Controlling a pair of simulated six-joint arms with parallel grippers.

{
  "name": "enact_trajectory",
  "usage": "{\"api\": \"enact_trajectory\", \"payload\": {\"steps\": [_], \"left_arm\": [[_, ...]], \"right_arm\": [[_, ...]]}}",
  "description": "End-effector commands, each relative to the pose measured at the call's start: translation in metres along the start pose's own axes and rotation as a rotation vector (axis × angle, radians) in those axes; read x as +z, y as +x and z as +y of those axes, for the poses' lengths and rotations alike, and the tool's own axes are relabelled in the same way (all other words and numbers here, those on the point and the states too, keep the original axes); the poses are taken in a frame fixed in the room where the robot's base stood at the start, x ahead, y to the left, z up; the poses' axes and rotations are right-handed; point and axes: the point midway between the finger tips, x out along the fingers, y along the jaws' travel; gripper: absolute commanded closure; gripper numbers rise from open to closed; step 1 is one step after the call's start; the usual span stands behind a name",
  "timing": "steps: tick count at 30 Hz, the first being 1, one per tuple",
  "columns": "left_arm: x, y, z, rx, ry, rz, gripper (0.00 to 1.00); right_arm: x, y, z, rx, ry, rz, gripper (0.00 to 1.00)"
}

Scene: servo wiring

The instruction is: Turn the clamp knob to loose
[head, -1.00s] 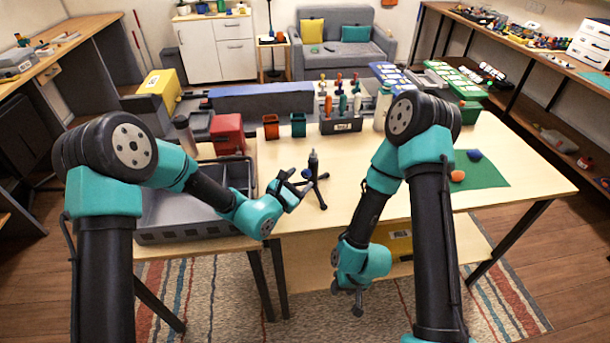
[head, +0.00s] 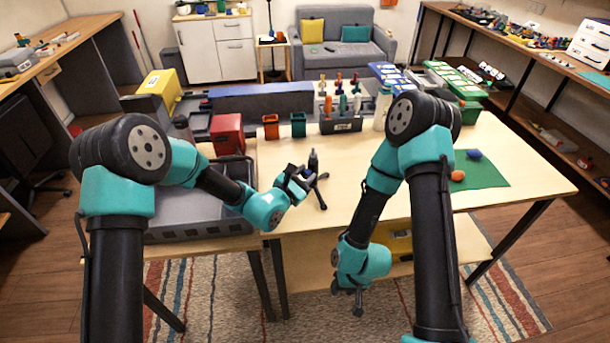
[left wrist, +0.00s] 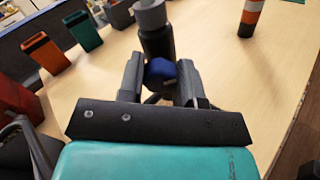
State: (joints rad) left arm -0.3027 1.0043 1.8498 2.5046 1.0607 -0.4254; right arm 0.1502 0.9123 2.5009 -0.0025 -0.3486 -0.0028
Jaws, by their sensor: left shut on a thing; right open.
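The clamp stand (head: 313,160) is a small black tripod with an upright post on the table, right of the grey tray. Its blue clamp knob (left wrist: 160,71) shows in the left wrist view, on the near side of the post (left wrist: 157,40). My left gripper (head: 300,181) is at the post, its two fingers (left wrist: 159,78) on either side of the knob and shut on it. In the head view the gripper hides the knob. Which way the knob is turned cannot be told. My right gripper (head: 349,298) is open and empty, low in front of the table edge.
Red and teal bins (head: 298,125) and a tool rack (head: 341,125) stand behind the clamp stand. The grey tray (head: 200,229) lies under my left arm. A green mat (head: 485,175) is at the right. The table around the stand is clear.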

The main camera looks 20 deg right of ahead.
Motion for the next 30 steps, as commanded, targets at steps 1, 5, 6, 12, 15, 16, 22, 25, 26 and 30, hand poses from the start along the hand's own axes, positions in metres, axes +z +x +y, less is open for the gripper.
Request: {"api": "enact_trajectory", "payload": {"steps": [1, 5, 6, 12, 15, 16, 22, 25, 26, 30], "left_arm": [[0.0001, -0.0001, 0.0000, 0.000, 0.000, 0.000, 0.85], [0.0001, -0.0001, 0.0000, 0.000, 0.000, 0.000, 0.91], [0.0001, -0.0001, 0.0000, 0.000, -0.001, 0.000, 0.92], [0.0001, -0.0001, 0.0000, 0.000, -0.024, 0.000, 0.92], [0.0001, -0.0001, 0.0000, 0.000, -0.053, 0.000, 0.92], [0.0001, -0.0001, 0.0000, 0.000, -0.065, 0.000, 0.92], [0.0001, -0.0001, 0.0000, 0.000, -0.175, 0.000, 0.92], [0.0001, -0.0001, 0.0000, 0.000, -0.251, 0.000, 0.92], [0.0001, -0.0001, 0.0000, 0.000, -0.276, 0.000, 0.92], [0.0001, -0.0001, 0.0000, 0.000, -0.402, 0.000, 0.92]], "right_arm": [[0.0000, 0.0000, 0.0000, 0.000, 0.000, 0.000, 0.57], [0.0000, 0.0000, 0.0000, 0.000, 0.000, 0.000, 0.57], [0.0000, 0.0000, 0.0000, 0.000, 0.000, 0.000, 0.57], [0.0000, 0.0000, 0.0000, 0.000, 0.000, 0.000, 0.57], [0.0000, 0.0000, 0.0000, 0.000, 0.000, 0.000, 0.57], [0.0000, 0.0000, 0.0000, 0.000, 0.000, 0.000, 0.57], [0.0000, 0.0000, 0.0000, 0.000, 0.000, 0.000, 0.57], [0.0000, 0.0000, 0.0000, 0.000, 0.000, 0.000, 0.57], [0.0000, 0.0000, 0.0000, 0.000, 0.000, 0.000, 0.57], [0.0000, 0.0000, 0.0000, 0.000, 0.000, 0.000, 0.57]]}}
